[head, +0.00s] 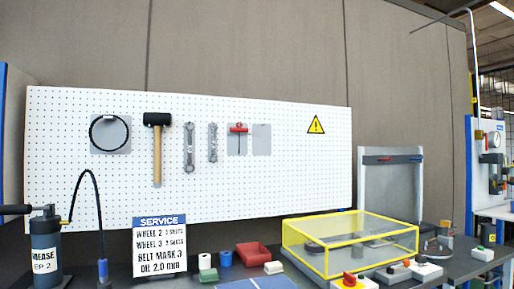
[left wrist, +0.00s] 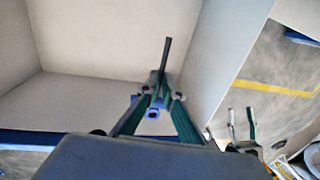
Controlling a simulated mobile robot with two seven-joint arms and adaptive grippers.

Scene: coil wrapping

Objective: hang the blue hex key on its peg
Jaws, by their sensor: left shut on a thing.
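In the left wrist view my left gripper (left wrist: 158,97) is shut on the blue hex key (left wrist: 152,114). Its blue handle shows between the fingers and a dark shaft points up past the fingertips. What looks like my right gripper (left wrist: 241,118) shows at the lower right of that view, its two fingers apart and empty. Neither gripper shows in the head view. On the white pegboard (head: 80,180) a bare grey outline plate (head: 262,139) sits just right of a hanging red T-handle hex key (head: 238,129). The peg itself is too small to make out.
Two wrenches (head: 189,148), a mallet (head: 157,150) and a black ring (head: 109,132) hang left of the red key. Below stand a service sign (head: 160,245), a red bin (head: 253,255) and a yellow-edged clear case (head: 350,240). A grease pump (head: 46,250) stands at the left.

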